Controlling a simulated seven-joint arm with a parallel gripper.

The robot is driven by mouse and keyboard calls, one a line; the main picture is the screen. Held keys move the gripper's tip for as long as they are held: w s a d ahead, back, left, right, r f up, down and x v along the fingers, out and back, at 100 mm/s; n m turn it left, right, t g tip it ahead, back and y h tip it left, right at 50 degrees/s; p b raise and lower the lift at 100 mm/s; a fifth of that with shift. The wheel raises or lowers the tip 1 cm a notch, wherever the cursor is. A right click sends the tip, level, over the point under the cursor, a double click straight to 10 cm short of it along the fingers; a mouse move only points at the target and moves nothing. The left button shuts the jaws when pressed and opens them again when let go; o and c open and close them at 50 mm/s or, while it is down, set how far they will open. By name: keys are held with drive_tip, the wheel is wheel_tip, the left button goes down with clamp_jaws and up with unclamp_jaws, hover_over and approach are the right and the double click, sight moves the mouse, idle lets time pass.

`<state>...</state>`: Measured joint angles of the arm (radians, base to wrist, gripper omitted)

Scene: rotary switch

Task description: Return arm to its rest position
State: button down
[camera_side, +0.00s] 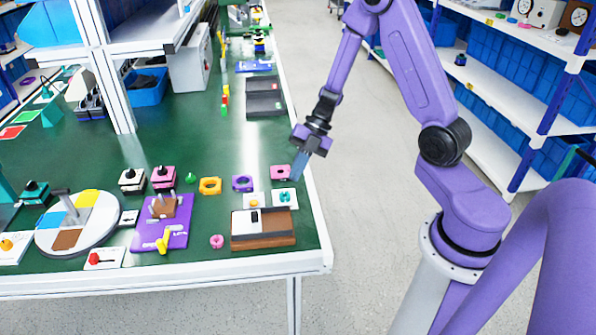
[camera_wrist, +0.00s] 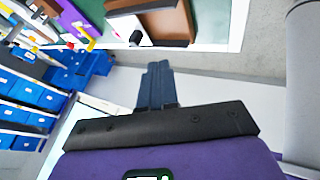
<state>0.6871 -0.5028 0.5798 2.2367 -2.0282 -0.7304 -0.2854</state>
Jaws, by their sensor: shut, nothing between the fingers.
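My purple arm rises from its white pedestal on the right and reaches up and over to the left. My gripper (camera_side: 297,170) points down near the right edge of the green table, with its blue fingers closed together and empty. In the side view it appears beside the pink block (camera_side: 278,172) and above the white plate with a teal knob (camera_side: 285,196); its exact height is unclear. In the wrist view the shut fingers (camera_wrist: 158,72) stand before the table's white edge and the floor, touching nothing visible.
A brown box with a white top and black switch (camera_side: 262,230) sits at the table's near right corner. A purple board (camera_side: 175,236) and round disc (camera_side: 72,236) lie further left. Shelves with blue bins (camera_side: 490,80) stand at right. Open floor (camera_side: 380,215) lies beside the table.

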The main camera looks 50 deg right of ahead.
drive_tip(key=w+a+r+m+t+h, duration=0.2)
drive_tip(key=a+r+m+t+h, duration=0.4)
drive_tip(key=r, duration=0.4)
drive_tip(key=s+r+m+g, duration=0.1)
drive_tip(key=s+m+g, duration=0.2)
drive_tip(key=s, duration=1)
drive_tip(key=s+a+r+m+g+h, duration=0.1)
drive_tip(key=s+m+g, duration=0.2)
drive_tip(key=s, duration=1)
drive_tip(key=shift+a+r+m+g, duration=0.2)
drive_tip(key=shift+r+m+g, duration=0.2)
drive_tip(key=shift+m, duration=0.1)
